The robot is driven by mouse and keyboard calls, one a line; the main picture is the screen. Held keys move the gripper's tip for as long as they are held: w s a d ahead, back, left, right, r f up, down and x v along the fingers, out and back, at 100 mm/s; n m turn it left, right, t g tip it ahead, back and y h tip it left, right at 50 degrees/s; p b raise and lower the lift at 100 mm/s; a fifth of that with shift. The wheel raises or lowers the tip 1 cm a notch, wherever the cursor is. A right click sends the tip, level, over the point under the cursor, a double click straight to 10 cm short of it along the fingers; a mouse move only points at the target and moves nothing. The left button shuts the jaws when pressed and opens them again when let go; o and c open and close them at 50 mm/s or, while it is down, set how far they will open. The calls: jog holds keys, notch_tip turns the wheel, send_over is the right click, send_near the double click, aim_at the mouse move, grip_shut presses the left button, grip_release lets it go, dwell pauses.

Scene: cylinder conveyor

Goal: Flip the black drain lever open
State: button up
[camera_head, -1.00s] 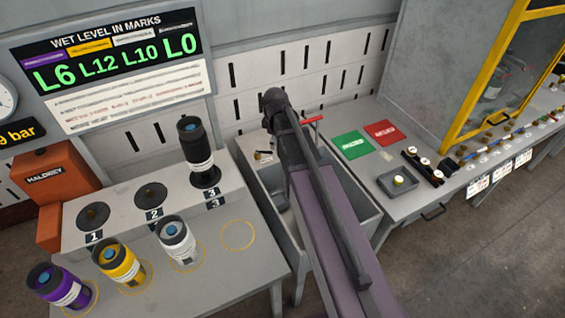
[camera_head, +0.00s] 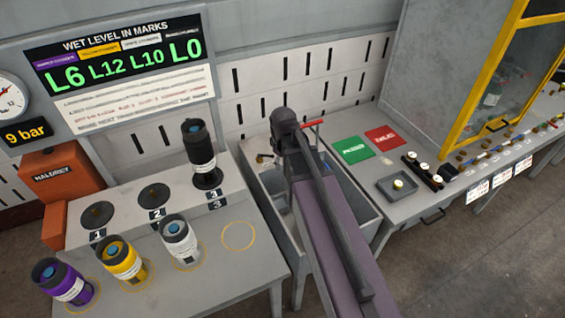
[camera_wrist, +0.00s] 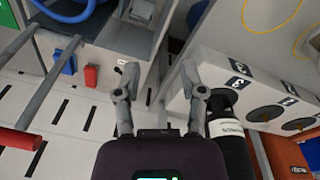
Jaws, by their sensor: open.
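A small black drain lever (camera_head: 262,159) sits by a white label on the back wall of the grey sink (camera_head: 262,190), left of my arm in the head view. In the wrist view, a small dark part that looks like the lever (camera_wrist: 117,70) shows beside the white label, close to the left fingertip. I cannot tell whether it touches the finger. My gripper (camera_wrist: 158,75) is open, with nothing between its fingers. In the head view my arm hides the gripper and part of the sink.
A black cylinder (camera_head: 200,150) stands on pad 3, close to the right finger in the wrist view (camera_wrist: 232,135). Purple (camera_head: 66,283), yellow (camera_head: 122,260) and white (camera_head: 178,240) cylinders stand on the left bench. A red handle (camera_head: 312,123) is behind my arm.

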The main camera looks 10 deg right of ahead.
jog(key=shift+s, duration=0.1)
jog(key=s+m+g, duration=0.1)
jog(key=s+m, duration=0.6)
jog(key=s, duration=0.4)
jog(key=shift+a, duration=0.25)
jog(key=shift+d, duration=0.1)
